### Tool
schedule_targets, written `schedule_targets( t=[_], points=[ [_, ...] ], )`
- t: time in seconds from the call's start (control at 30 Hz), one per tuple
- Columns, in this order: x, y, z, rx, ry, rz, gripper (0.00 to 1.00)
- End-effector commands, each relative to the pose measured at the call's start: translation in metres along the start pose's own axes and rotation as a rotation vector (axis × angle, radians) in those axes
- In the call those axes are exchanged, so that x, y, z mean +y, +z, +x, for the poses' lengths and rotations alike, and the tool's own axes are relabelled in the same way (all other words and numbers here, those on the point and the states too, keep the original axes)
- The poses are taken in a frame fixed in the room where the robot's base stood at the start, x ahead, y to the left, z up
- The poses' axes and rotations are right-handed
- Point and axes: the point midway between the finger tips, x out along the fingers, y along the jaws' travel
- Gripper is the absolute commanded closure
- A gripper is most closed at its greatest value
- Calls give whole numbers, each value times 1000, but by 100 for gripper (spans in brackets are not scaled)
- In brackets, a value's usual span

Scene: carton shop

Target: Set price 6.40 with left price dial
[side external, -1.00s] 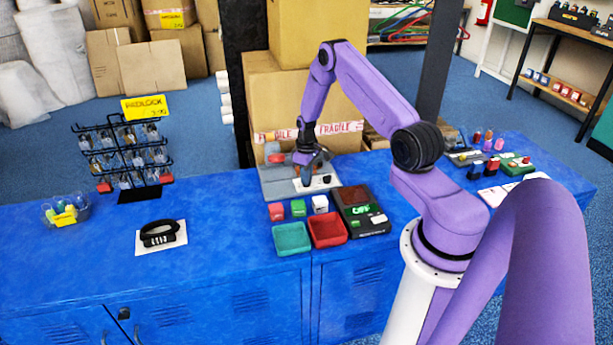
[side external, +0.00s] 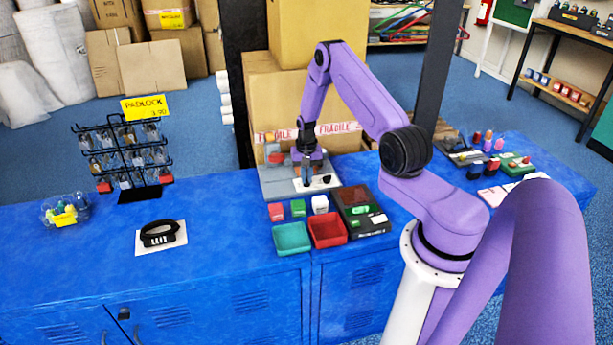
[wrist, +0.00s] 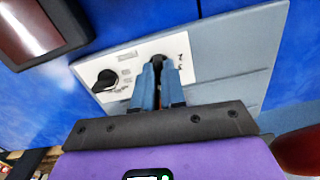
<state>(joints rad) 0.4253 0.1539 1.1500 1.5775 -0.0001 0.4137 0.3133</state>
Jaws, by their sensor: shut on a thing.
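A white plate (wrist: 120,70) with two black dials lies on a grey base (wrist: 215,45). In the wrist view, my gripper (wrist: 160,68) points down at the plate and its blue fingers are closed around one dial (wrist: 157,60), mostly hidden between the tips. The other dial (wrist: 105,80) stands free to its left. In the side view, my gripper (side external: 307,182) is at the left part of the plate (side external: 318,186), hiding the dial it holds. The free dial (side external: 327,180) shows to its right. I cannot read a price setting.
A dark device with a reddish top (side external: 354,197) stands in front of the base, beside a red tray (side external: 328,230) and a green tray (side external: 291,238). Small coloured blocks stand behind the trays. Cartons (side external: 290,90) rise behind.

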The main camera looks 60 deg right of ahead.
Motion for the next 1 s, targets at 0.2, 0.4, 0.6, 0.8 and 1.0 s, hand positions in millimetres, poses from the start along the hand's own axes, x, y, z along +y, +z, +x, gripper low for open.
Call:
schedule_targets(
  t=[0.2, 0.4, 0.6, 0.8, 1.0],
  points=[
    [0, 0, 0, -2, 1, 180, 100],
    [0, 1, 0, -3, 1, 304, 100],
    [0, 1, 0, -3, 1, 381, 100],
    [0, 1, 0, -3, 1, 414, 100],
    [0, 1, 0, -3, 1, 419, 100]
  ],
)
